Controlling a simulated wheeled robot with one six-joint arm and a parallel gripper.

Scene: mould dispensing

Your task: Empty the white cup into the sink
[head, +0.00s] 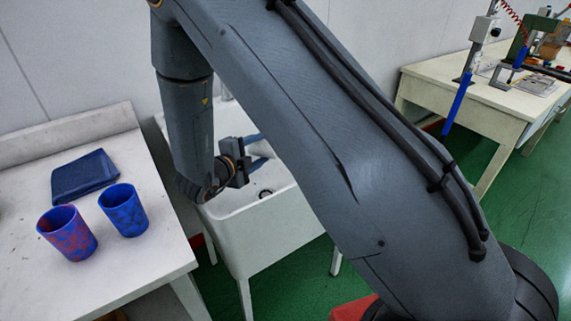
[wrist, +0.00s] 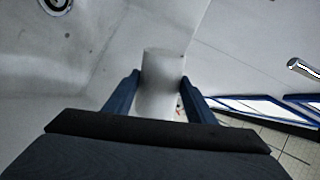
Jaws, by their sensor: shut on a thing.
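The white cup (wrist: 162,88) is between the two blue fingers of my gripper (wrist: 160,79) in the wrist view, with a finger touching each side. In the head view my gripper (head: 257,146) is over the white sink (head: 262,238), and the pale cup (head: 263,149) shows only partly behind my arm. The cup's tilt and its contents cannot be made out. The sink also shows in the wrist view (wrist: 62,62), with its drain at the top left.
On the white table at left (head: 150,240) stand a red-and-blue cup (head: 68,236) and a blue cup (head: 124,211), beside a folded dark blue cloth (head: 84,177). A bench with equipment (head: 480,105) stands at the right. Green floor lies between.

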